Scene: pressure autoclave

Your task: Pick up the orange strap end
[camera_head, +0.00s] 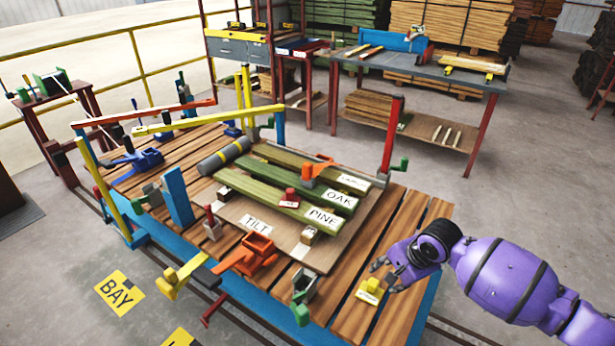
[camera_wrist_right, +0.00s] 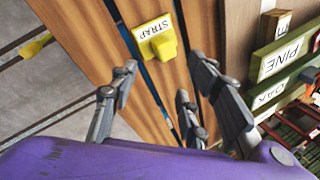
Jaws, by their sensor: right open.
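A small block with a white STRAP label (camera_head: 372,287) lies on the wooden slats at the table's front right; it looks yellow rather than orange. It also shows in the right wrist view (camera_wrist_right: 165,45), just beyond the fingertips. My right gripper (camera_head: 388,276) is open and empty, above and close to the block; in the wrist view its spread fingers (camera_wrist_right: 168,78) point at it with no clear contact. My left gripper is not in view.
Labelled green boards (camera_head: 285,185) lie on a panel left of the block. An orange bracket (camera_head: 252,254) and a grey-green clamp (camera_head: 303,292) are at the front edge. A red post (camera_head: 391,135) stands behind. The slats right of the boards are mostly clear.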

